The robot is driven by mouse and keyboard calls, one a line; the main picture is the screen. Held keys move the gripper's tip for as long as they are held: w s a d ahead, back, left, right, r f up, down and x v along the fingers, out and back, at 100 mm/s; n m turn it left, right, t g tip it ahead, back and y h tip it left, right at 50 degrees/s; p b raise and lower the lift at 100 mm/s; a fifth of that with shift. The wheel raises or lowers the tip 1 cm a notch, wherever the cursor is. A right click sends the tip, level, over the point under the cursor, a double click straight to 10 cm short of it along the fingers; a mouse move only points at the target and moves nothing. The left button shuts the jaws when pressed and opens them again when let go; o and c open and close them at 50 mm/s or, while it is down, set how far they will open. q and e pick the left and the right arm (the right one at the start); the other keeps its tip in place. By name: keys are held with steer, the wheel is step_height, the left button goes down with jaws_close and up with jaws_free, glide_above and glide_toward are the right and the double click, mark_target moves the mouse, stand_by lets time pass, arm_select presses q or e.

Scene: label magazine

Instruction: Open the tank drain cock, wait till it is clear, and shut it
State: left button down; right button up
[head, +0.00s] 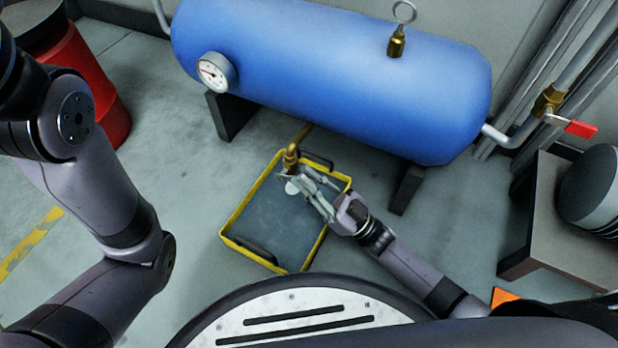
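The blue tank (330,75) lies across the top of the head view on dark feet. A brass drain cock (291,158) hangs from a short brass pipe under it, above a yellow-rimmed tray (236,212). My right gripper (294,180) is at the cock from the lower right, its fingertips right at the cock's lower end. The fingers cover the cock's handle, and I cannot tell whether they are closed on it. A pale patch shows just below the fingertips; whether it is water or metal is unclear. My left arm is at the left, its gripper out of view.
A round gauge (215,72) and a brass ring-pull valve (397,42) sit on the tank. A red-handled valve (572,126) is on the right pipe. A red drum (85,85) stands at upper left, a dark stand (541,205) at right. Floor left of the tray is clear.

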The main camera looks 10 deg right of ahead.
steer(key=shift+o, duration=1.4)
steer(key=shift+f, duration=0.1)
steer(key=v, duration=0.7)
steer(key=shift+d, duration=0.15)
steer(key=shift+s, duration=0.15)
steer(key=shift+c, duration=0.2)
